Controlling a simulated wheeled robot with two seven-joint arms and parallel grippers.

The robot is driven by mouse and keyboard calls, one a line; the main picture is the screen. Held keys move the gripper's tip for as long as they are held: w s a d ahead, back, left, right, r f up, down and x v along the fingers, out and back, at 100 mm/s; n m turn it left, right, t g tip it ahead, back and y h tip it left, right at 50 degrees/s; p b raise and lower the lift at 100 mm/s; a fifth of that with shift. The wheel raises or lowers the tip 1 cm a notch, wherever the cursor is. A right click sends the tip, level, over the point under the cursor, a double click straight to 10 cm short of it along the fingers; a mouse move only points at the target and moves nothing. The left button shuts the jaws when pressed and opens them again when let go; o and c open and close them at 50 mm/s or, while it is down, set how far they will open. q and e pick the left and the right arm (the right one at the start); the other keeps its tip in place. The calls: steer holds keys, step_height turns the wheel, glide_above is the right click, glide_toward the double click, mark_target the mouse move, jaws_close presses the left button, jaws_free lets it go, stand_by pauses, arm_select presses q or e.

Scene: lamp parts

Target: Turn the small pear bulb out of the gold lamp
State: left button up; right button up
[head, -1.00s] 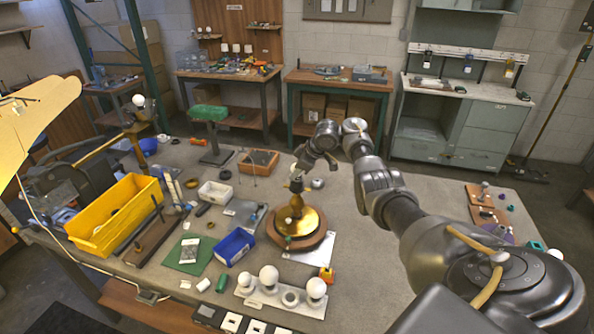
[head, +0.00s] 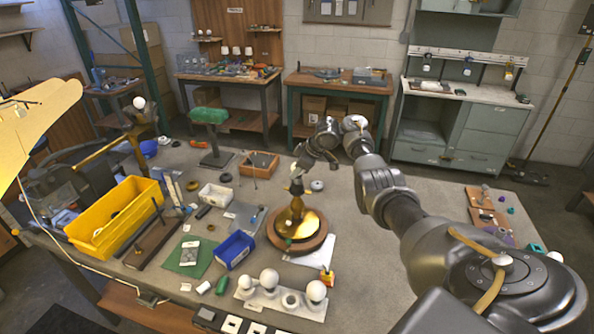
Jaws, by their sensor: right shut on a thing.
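The gold lamp (head: 305,222) stands upright on a round brown wooden base (head: 284,243) near the middle of the bench. My right gripper (head: 297,179) reaches in from the right and is at the top of the lamp's stem, shut on the small pear bulb. Only a small pale patch of the bulb (head: 296,170) shows between the fingers. I cannot tell how far it sits in the socket. My left gripper is not in view.
A yellow bin (head: 114,213) and a blue bin (head: 235,249) stand left of the lamp. A holder (head: 250,295) with several white round bulbs stands in front. A white sheet (head: 317,252) lies beside the base. The bench right of the lamp is mostly clear.

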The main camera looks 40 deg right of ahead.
stand_by(0.3)
steer(key=shift+r, duration=1.65)
steer(key=shift+w, duration=0.1)
